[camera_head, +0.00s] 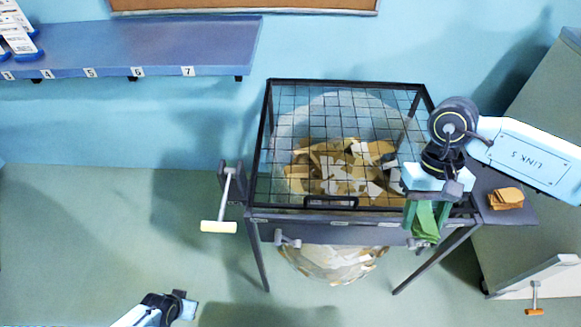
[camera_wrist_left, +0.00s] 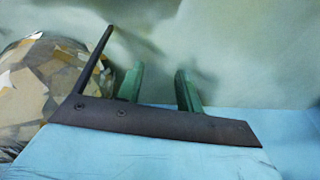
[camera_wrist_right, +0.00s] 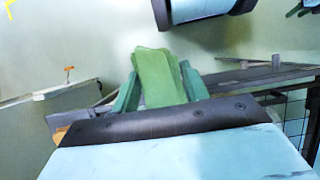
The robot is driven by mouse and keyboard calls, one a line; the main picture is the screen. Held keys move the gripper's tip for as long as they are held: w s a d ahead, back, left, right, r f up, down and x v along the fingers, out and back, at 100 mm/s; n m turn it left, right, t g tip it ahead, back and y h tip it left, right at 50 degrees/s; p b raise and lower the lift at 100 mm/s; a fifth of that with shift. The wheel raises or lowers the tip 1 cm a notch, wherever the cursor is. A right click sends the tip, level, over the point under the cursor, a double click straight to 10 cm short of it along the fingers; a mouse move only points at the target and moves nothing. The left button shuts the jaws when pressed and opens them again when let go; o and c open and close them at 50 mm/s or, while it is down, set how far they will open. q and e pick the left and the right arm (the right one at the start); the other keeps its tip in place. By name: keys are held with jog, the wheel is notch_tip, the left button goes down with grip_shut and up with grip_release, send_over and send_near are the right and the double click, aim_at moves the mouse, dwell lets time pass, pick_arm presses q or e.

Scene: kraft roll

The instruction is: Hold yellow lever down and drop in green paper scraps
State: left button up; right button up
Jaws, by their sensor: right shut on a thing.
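The yellow lever (camera_head: 219,226) has a pale yellow handle on a grey rod and sticks out at the left side of the black wire-mesh bin (camera_head: 330,209); nothing touches it. My right gripper (camera_head: 424,216) is shut on the green paper scraps (camera_head: 426,224), in front of the bin's right front corner. The right wrist view shows the green scraps (camera_wrist_right: 158,78) upright between the fingers. My left gripper (camera_head: 183,306) is low at the bottom left, away from the lever. Its green fingers stand apart and empty in the left wrist view (camera_wrist_left: 158,88).
Brown and white scraps (camera_head: 345,170) lie under the mesh. A clear bag of scraps (camera_head: 335,262) bulges below the bin. Brown scraps (camera_head: 506,198) sit on a side shelf (camera_head: 523,214) at right. An orange-handled lever (camera_head: 534,311) is at lower right. The left floor is clear.

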pick_arm(q)
jog(key=w+d+r+t+h, duration=0.1)
jog(key=w+r, duration=0.5)
jog(key=w, duration=0.3)
jog(key=w+r+t+h, duration=0.1)
jog(key=w+r, duration=0.4)
jog(key=w, duration=0.4)
jog(key=w+d+r+h, duration=0.1)
jog(key=w+d+r, duration=0.1)
jog(key=w+r, duration=0.45)
jog(key=w+d+r+h, duration=0.15)
jog(key=w+r, duration=0.25)
jog(key=r, duration=0.6)
jog(key=s+d+r+g+h, duration=0.1)
jog(key=s+d+r+g, duration=0.15)
jog(key=d+r, duration=1.1)
notch_tip(320, 180, up, 6)
jog(key=n+g+y, duration=0.1)
jog(key=g+y, duration=0.2)
jog(key=y, duration=0.5)
send_over(221, 213)
jog(key=d, duration=0.3)
jog(key=shift+t+h, duration=0.25)
jog(key=a+f, duration=0.1)
jog(key=f, duration=0.6)
jog(key=a+f, duration=0.1)
jog(key=f, duration=0.3)
jog(key=shift+a+f, duration=0.1)
jog(key=shift+a, duration=0.2)
